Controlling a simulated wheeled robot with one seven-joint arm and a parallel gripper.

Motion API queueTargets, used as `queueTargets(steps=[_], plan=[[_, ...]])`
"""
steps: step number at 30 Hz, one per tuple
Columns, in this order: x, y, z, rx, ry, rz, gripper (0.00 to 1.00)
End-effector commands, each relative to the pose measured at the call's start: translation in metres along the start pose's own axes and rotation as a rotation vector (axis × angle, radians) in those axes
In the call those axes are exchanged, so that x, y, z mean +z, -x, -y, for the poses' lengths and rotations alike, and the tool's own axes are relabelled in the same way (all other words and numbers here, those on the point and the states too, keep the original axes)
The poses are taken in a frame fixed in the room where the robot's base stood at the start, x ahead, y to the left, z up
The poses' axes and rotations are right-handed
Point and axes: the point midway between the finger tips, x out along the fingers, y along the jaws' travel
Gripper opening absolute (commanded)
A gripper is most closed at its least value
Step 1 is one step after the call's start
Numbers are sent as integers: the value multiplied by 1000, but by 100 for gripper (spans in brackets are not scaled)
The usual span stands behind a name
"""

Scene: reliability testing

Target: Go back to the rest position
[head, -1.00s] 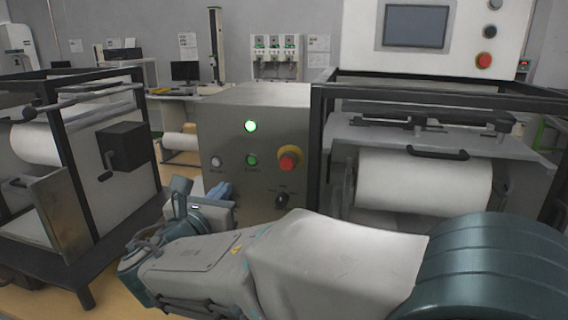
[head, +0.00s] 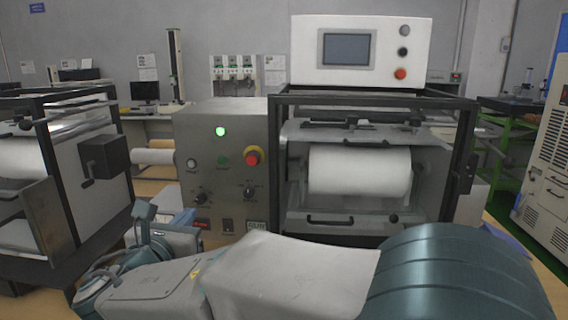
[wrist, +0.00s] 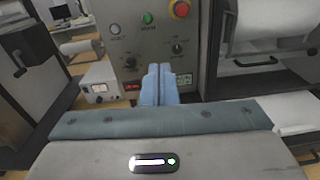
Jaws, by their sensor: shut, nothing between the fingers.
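My gripper (wrist: 159,84) shows in the wrist view as two light-blue fingers pressed together, shut and empty. It points toward the grey control box (head: 205,150), apart from it as far as I can tell. The control box has a lit green lamp (head: 220,132), a red emergency button on a yellow ring (head: 252,157), a small unlit-looking green button and dark knobs.
A black-framed machine with a white roll (head: 360,170) stands right of the control box, a panel with a screen (head: 347,48) above it. Another framed machine (head: 60,165) stands at left. A small white device (wrist: 98,90) sits left of my fingers. A white cabinet (head: 550,160) is far right.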

Motion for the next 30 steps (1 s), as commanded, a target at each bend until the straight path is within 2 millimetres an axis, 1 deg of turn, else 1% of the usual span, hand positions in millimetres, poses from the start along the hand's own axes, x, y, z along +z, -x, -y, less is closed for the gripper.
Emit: queueTargets(steps=[1, 3, 8, 11, 14, 17, 18, 20, 21, 23, 24, 26, 27, 29, 30], plan=[[0, -6, 12, -29, -25, -19, 0], [-3, -12, 29, -70, -66, -51, 0], [-11, -24, 71, -178, -177, -127, 0], [-18, -29, 103, -262, -264, -177, 0], [-27, -32, 140, -366, -379, -232, 0], [-38, -29, 185, -506, -537, -290, 0], [-43, -26, 206, -576, -617, -313, 0], [-53, -18, 237, -692, -757, -345, 0], [-60, -10, 257, -774, -858, -360, 0], [-69, 3, 283, -895, -1012, -375, 0], [-76, 13, 297, -975, -1117, -380, 0], [-85, 28, 316, -1096, -1279, -377, 0], [-90, 39, 327, -1176, -1390, -369, 0], [-97, 55, 339, -1295, -1559, -348, 0], [-102, 65, 345, -1371, -1671, -328, 0]])
